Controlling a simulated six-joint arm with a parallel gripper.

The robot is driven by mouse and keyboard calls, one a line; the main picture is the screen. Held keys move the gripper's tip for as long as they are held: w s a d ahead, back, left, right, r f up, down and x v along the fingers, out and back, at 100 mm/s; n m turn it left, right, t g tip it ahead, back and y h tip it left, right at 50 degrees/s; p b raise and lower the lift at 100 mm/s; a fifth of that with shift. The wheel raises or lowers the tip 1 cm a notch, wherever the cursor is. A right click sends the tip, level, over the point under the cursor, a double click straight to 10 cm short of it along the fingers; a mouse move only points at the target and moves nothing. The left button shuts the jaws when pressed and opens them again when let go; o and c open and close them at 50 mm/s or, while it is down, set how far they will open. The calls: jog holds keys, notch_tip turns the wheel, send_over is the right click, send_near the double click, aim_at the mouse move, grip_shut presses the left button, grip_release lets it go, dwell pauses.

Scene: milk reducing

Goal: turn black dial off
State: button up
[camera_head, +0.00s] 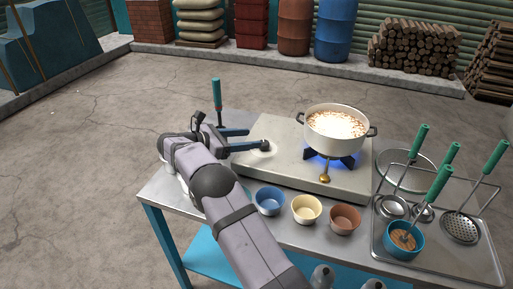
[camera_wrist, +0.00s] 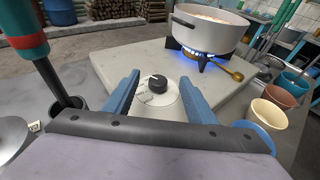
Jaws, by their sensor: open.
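The black dial (camera_wrist: 158,83) sits on a pale round plate on the stove top, near the stove's left end. In the head view the dial (camera_head: 265,144) is small, just past my fingertips. My gripper (camera_wrist: 158,90) is open, with a blue finger on each side of the dial in the wrist view. I cannot tell whether either finger touches it. The stove slab (camera_head: 318,185) carries a white pot (camera_head: 337,132) of pale, bubbling contents on a burner. A blue flame (camera_head: 328,158) is lit under the pot.
Blue (camera_head: 270,207), cream (camera_head: 306,215) and brown (camera_head: 344,225) cups stand in front. A utensil rack (camera_head: 440,248) is at right. A green-handled tool (camera_head: 217,94) stands upright behind my gripper.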

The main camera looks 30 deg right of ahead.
aim_at(262, 147)
jog(key=d+t+b, duration=0.1)
jog(key=d+h+b, duration=0.1)
jog(key=s+d+r+n+t+h+b, duration=0.1)
jog(key=shift+d+r+t, duration=0.1)
jog(key=shift+d+t, duration=0.1)
jog(key=shift+t, duration=0.1)
jog(key=shift+s+d+r+n+t+b, duration=0.1)
jog(key=shift+d+n+t+b, duration=0.15)
jog(key=shift+n+t+b, duration=0.4)
jog(key=shift+s+d+n+t+b, duration=0.1)
jog(key=shift+s+n+t+b, duration=0.1)
jog(key=shift+n+t+b, duration=0.35)
jog(key=s+a+f+n+t+y+b, duration=0.1)
jog(key=f+t, duration=0.1)
jog(key=s+f+n+t+y+b, duration=0.1)
jog(key=n+t, duration=0.1)
jog(key=s+a+f+n+t+y+b, duration=0.1)
jog(key=s+f+n+t+y+b, duration=0.1)
jog(key=shift+s+a+f+t, duration=0.1)
jog(key=shift+a+f+t, duration=0.25)
jog(key=shift+t, duration=0.05)
jog(key=shift+s+a+f+n+y, duration=0.25)
jog(key=shift+a+f+n+y, duration=0.05)
jog(key=shift+y, duration=0.1)
jog(key=shift+p+x, duration=0.45)
jog(key=shift+x, duration=3.25)
jog(key=shift+c, duration=0.6)
jog(key=c, duration=0.9)
